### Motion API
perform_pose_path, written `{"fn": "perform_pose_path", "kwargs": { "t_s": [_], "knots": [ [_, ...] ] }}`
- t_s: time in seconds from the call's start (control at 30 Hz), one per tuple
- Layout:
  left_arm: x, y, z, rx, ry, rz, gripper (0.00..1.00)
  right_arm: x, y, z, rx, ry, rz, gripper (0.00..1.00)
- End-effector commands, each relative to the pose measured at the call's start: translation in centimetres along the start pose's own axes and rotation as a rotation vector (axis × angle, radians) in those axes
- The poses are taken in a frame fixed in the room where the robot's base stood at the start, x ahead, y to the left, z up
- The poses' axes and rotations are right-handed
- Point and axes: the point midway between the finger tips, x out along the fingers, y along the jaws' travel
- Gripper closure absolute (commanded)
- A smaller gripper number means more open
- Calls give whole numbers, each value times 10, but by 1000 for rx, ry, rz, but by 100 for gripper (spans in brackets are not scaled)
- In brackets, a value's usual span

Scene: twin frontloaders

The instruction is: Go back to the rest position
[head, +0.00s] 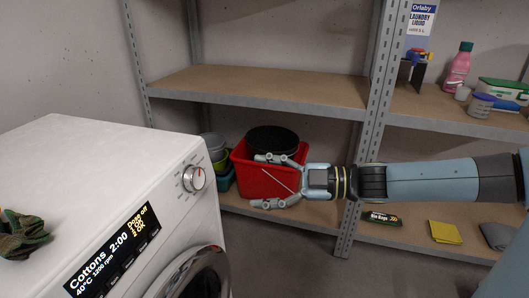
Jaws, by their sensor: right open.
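My right arm reaches in from the right edge, and my right gripper (262,181) points left, open and empty. In the picture it overlaps a red bucket (262,190) on the bottom shelf behind it; I cannot tell how far apart they are. A white washing machine (120,170) stands at the left, with a lit display reading Cottons 2:00 and a round dial (193,179). Part of its round door (205,275) shows at the bottom. My left gripper is not in view.
A metal shelf unit (255,85) stands along the back wall, its near middle shelf bare. Bottles and tubs, including a pink bottle (457,70), stand on the right shelf. A yellow cloth (445,232) lies on the lower shelf.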

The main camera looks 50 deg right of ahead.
Motion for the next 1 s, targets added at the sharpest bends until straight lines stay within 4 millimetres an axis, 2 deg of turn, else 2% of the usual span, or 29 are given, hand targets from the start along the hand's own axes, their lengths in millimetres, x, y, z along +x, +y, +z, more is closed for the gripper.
{"fn": "perform_pose_path", "kwargs": {
  "t_s": [0.33,0.47,0.57,0.67,0.7,0.77,0.8,0.87,0.9,0.97,1.0],
  "knots": [
    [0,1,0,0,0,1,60,0,0,0,0,0,0,28],
    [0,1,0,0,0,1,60,7,-3,-2,28,7,39,28],
    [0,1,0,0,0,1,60,3,-27,36,132,-85,119,28],
    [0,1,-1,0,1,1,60,-12,-71,96,268,-270,192,28],
    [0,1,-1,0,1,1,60,-21,-94,119,325,-355,213,28],
    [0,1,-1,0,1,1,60,-35,-133,149,409,-481,231,28],
    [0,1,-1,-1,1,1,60,-46,-161,166,463,-564,236,28],
    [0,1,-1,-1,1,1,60,-63,-205,185,541,-685,235,28],
    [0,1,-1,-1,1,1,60,-75,-235,195,591,-764,227,28],
    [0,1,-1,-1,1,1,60,-94,-282,204,664,-881,208,28],
    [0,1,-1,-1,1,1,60,-107,-313,207,711,-959,189,28]
  ]
}}
